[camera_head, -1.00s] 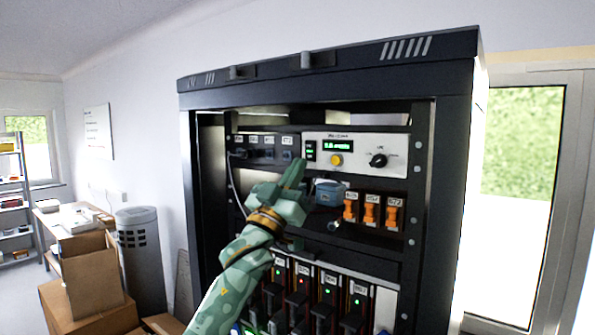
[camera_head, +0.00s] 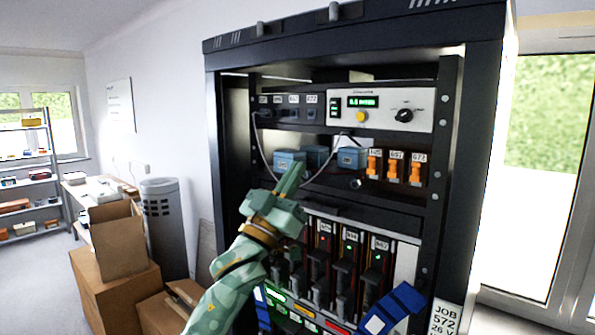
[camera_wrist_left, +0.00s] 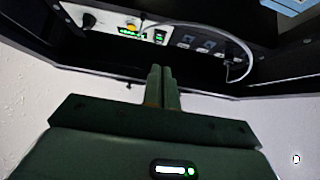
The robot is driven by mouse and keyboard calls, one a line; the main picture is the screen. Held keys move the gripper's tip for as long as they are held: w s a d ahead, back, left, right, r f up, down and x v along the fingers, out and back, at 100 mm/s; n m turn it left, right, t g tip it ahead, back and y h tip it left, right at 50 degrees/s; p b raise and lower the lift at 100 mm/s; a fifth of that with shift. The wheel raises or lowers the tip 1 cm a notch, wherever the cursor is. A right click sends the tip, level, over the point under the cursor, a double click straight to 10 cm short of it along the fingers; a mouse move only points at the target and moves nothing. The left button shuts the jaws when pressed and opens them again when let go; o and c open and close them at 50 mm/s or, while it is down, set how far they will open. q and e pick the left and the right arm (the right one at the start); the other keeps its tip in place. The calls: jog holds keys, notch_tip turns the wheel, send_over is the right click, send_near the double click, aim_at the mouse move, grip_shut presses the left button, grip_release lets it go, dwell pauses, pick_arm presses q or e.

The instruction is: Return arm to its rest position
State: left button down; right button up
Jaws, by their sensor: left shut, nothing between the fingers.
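My left gripper (camera_head: 291,180) is green and comes in from the lower left in the head view. It is shut and empty, its fingers pointing up in front of the black rack (camera_head: 448,140). In the picture its tip overlaps the shelf with the blue boxes (camera_head: 290,160); I cannot tell whether it touches anything. In the left wrist view its two fingers (camera_wrist_left: 161,74) stand side by side, closed together, with the rack's panel beyond. My right gripper is not in view.
The rack holds a white control panel (camera_head: 380,108) with a green display, orange switches (camera_head: 394,165) and several slotted modules below. A blue object (camera_head: 395,308) is at the lower right. Cardboard boxes (camera_head: 118,268) and a grey bin (camera_head: 162,225) stand left of the rack.

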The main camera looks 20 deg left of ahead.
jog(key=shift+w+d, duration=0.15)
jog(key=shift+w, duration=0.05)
